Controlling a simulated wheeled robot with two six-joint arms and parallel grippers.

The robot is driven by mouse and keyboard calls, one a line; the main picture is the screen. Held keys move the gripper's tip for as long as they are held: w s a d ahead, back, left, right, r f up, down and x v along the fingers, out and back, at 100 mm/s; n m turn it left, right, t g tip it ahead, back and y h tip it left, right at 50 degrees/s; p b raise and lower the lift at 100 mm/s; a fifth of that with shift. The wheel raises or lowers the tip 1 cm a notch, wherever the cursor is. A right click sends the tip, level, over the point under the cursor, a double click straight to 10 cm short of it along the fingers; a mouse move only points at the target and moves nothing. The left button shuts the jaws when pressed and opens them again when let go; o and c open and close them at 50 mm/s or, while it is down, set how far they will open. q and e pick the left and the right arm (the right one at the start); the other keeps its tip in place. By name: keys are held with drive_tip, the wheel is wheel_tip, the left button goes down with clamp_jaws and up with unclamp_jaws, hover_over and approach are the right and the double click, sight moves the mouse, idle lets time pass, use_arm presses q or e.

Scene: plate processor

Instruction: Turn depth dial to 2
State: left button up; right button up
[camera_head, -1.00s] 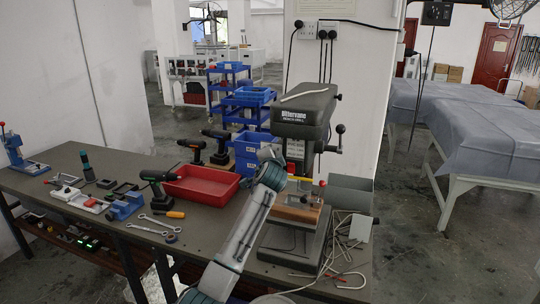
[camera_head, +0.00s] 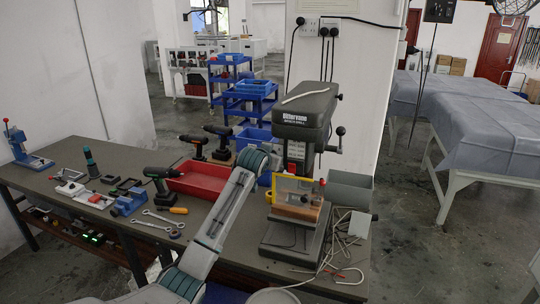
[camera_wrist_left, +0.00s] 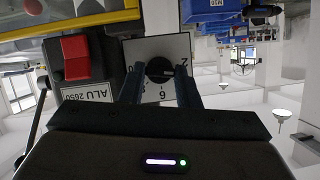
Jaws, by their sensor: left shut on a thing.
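The bench drill (camera_head: 304,112) stands on the right part of the workbench. In the left wrist view, the depth dial (camera_wrist_left: 159,70) is a round black knob on a pale plate with printed numbers. A 2 lies at the upper right of the knob and a 6-like figure below it; the knob's exact setting is unclear. My left gripper (camera_wrist_left: 160,85) is shut on the knob, one dark finger on each side. In the head view, my left arm reaches to the drill's left side and the gripper itself is hidden. My right gripper is not in view.
A red button (camera_wrist_left: 75,57) sits beside the dial plate. A yellow-framed clear guard (camera_head: 297,180) stands before the wooden block (camera_head: 298,213). Cables (camera_head: 335,255) lie right of the drill base. A red tray (camera_head: 200,180) and a power drill (camera_head: 160,181) are left.

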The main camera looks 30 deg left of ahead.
use_arm(q)
drive_tip(key=shift+a+f+n+h, duration=0.15)
drive_tip(key=shift+n+h, duration=0.85)
drive_tip(key=shift+n, duration=0.4)
drive_tip(key=o, duration=1)
drive_tip(key=shift+b+v, duration=1.85)
drive_tip(key=shift+v, duration=3.6)
drive_tip(key=shift+a+f, duration=0.1)
drive_tip(key=shift+f, duration=0.1)
